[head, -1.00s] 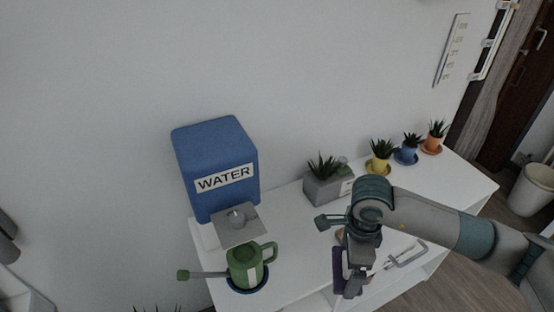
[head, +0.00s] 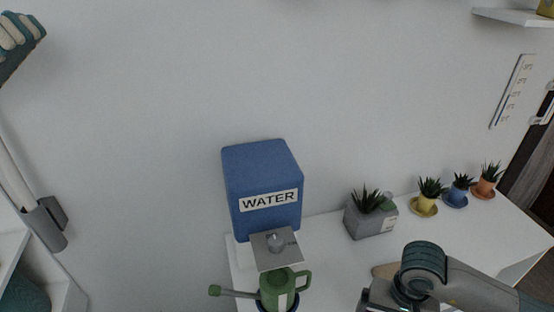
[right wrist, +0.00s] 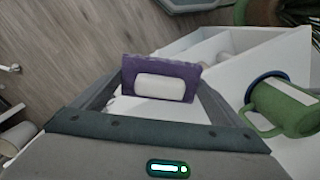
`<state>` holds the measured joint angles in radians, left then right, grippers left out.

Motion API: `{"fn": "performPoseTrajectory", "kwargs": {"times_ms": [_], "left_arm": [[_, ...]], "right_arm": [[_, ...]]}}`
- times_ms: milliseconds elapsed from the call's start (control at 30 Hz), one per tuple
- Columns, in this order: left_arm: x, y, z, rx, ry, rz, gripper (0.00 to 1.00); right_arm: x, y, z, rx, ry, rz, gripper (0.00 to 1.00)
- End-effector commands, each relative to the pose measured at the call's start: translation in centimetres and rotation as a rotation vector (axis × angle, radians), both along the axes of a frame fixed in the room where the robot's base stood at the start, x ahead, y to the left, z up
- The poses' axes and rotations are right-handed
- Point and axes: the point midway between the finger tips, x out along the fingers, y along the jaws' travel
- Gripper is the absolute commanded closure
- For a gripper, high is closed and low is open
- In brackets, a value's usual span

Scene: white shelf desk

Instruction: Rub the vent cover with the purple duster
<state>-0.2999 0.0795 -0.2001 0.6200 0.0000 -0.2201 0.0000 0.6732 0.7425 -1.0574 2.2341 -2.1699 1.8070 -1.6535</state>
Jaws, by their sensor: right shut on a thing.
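In the right wrist view, the purple duster (right wrist: 186,69) is a block with a white oblong patch on the side facing me. My right gripper (right wrist: 160,95) is shut on it, with one finger at each side, and holds it above the white desk. In the head view only my right wrist shows at the lower right, and the duster is out of the frame. I cannot make out a vent cover in either view. My left gripper is not in view.
On the desk (head: 325,262) stand a blue water box (head: 262,180), a green pitcher (head: 277,288) below its tap, a grey planter (head: 369,222) and small potted plants (head: 457,193). A grey holder (head: 45,225) is at the left. The wall above the desk is mostly bare.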

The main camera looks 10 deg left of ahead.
Motion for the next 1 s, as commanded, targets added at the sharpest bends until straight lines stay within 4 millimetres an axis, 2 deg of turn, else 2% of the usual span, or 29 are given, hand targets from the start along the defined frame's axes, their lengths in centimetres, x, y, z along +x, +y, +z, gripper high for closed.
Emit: {"fn": "performPoseTrajectory", "kwargs": {"times_ms": [100,300,1000], "left_arm": [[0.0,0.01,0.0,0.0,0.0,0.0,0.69],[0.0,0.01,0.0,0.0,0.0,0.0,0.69],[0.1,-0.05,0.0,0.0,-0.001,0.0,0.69]], "right_arm": [[-0.27,-0.09,-0.2,0.0,0.0,0.119,0.25],[-0.5,-0.15,-0.37,0.0,0.0,0.227,0.25],[-0.5,-0.12,-0.39,0.001,0.0,0.24,0.25]]}}
